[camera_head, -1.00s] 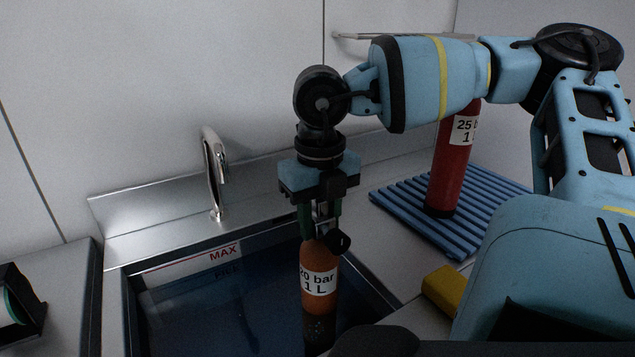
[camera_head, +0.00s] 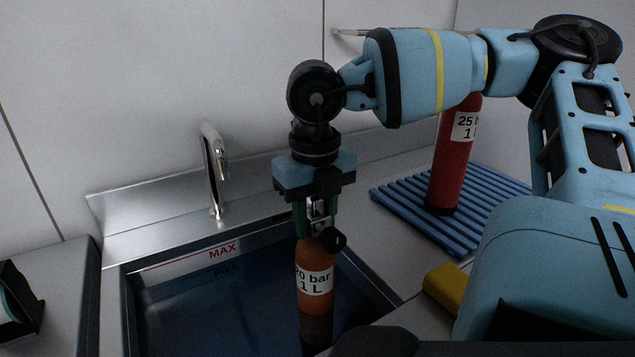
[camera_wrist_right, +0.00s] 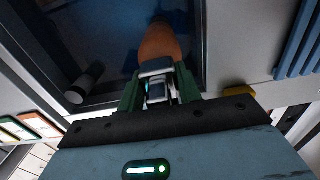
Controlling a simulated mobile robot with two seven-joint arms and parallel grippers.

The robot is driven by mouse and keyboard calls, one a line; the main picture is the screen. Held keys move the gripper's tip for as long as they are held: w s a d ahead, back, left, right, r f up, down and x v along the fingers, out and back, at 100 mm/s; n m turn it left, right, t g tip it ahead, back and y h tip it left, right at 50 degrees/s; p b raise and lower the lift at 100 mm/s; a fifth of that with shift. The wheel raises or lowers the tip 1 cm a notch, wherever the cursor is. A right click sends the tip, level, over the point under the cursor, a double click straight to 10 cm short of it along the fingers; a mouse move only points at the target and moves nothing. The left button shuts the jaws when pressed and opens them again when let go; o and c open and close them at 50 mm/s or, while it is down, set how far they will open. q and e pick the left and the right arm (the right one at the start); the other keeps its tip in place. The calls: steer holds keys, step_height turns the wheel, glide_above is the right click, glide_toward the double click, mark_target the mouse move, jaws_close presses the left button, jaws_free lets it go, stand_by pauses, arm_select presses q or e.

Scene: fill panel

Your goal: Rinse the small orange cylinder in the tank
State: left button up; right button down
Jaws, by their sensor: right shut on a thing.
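The small orange cylinder (camera_head: 315,262) hangs upright over the tank (camera_head: 215,300), with its white label reading "20 bar 1 L" facing me. My right gripper (camera_head: 316,212) is shut on the valve at its top and points straight down. The cylinder's lower part looks dark, at or in the dark blue water; I cannot tell exactly how deep it sits. In the right wrist view the orange cylinder (camera_wrist_right: 160,45) extends away from the green fingers over the tank. My left gripper is not in view.
A steel faucet (camera_head: 214,170) stands behind the tank, near a red MAX mark. A red cylinder (camera_head: 452,165) stands on a blue slatted mat (camera_head: 400,200) at the right. A yellow block (camera_head: 444,288) lies near the tank's right edge. A dark holder (camera_head: 22,310) is at the far left.

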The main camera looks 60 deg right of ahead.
steer(key=shift+w+a+r, duration=0.1)
steer(key=shift+w+a, duration=0.15)
steer(key=shift+a, duration=0.05)
steer(key=shift+w+a+b, duration=0.15)
steer(key=shift+a+b, duration=0.2)
steer(key=shift+b, duration=0.15)
stand_by(1.0)
